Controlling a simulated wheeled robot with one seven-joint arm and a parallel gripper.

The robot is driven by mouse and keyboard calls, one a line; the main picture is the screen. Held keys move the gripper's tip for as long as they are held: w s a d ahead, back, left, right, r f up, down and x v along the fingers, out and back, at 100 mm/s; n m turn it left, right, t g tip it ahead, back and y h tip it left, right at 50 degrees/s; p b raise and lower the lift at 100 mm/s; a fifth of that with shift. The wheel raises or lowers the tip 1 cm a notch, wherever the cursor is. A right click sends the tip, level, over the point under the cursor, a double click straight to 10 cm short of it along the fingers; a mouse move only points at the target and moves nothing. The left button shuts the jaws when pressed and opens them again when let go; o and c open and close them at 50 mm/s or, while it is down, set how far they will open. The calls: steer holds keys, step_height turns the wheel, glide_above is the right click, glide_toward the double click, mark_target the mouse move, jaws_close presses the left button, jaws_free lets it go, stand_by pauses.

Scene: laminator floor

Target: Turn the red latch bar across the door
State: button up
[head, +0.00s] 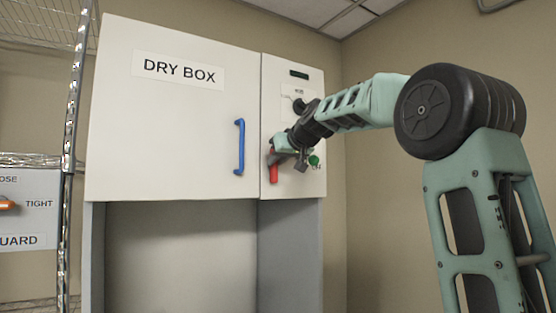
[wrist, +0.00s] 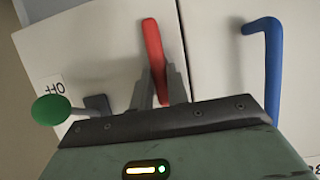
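The red latch bar (head: 273,169) is on the narrow right-hand panel of the dry box, close to the door seam. It hangs nearly straight down, beside the door and not across it. In the wrist view the red bar (wrist: 153,48) stands up between the fingers, slightly tilted. My gripper (wrist: 158,85) has one finger on each side of the bar and looks closed on it. In the head view my gripper (head: 277,150) is at the bar's upper end and hides its pivot. The white door (head: 170,120) lies flat in its frame.
The blue door handle (head: 239,147) stands out left of the bar, and also shows in the wrist view (wrist: 272,65). A wire rack (head: 72,130) stands at the left.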

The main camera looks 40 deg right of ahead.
jaws_close()
steer(key=m+y+b, duration=0.1)
steer(key=m+b, duration=0.1)
steer(key=d+m+t+y+b, duration=0.1)
steer(key=m+b, duration=0.1)
steer(key=b, duration=0.1)
steer(key=f+m+y+b, duration=0.1)
steer(key=m+y+b, duration=0.1)
steer(key=shift+s+d, duration=0.15)
steer(key=shift+d, duration=0.1)
steer(key=m+t+b, duration=0.1)
steer(key=m+b, duration=0.1)
steer(key=m+t+y+b, duration=0.1)
steer(key=m+b, duration=0.1)
steer(key=shift+d+f+m+y, duration=0.2)
steer(key=shift+f+m+y, duration=0.1)
steer(key=shift+f, duration=0.1)
steer(key=shift+f+m+t+y+b, duration=0.1)
steer(key=shift+m+t+y+b, duration=0.3)
steer(key=shift+m+b, duration=0.9)
steer(key=o, duration=0.8)
jaws_free()
steer(key=shift+s+d, duration=0.1)
steer(key=b+v, duration=0.5)
steer(key=v, duration=1.2)
steer(key=shift+s+f, duration=0.15)
